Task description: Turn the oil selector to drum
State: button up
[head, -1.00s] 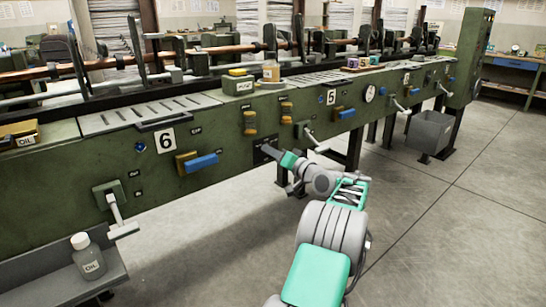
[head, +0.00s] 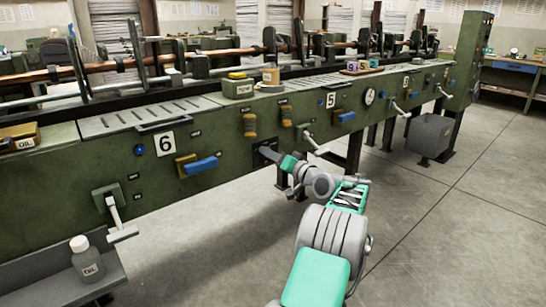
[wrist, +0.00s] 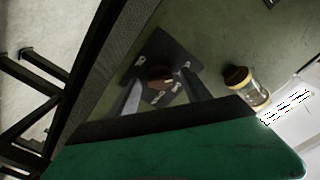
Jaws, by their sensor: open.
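The oil selector appears to be the small brown knob (wrist: 160,76) on a dark plate (wrist: 163,52) with white markings around it, in the wrist view. The markings are too small to read. My gripper (wrist: 164,82) is open, with one finger on either side of the knob in the picture. I cannot tell whether the fingers touch it. In the head view my gripper (head: 268,154) points at the green machine's front (head: 225,140), right of the 6 sign. There the knob is hidden behind the gripper.
A brass-capped glass fitting (wrist: 247,87) sits right of the plate. Blue handles (head: 201,165) and grey levers (head: 119,224) stick out of the machine front. An oil bottle (head: 88,261) stands on a low shelf at lower left. The floor (head: 435,230) to the right is clear.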

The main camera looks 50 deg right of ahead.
jog(key=p+v, duration=0.2)
jog(key=v, duration=0.6)
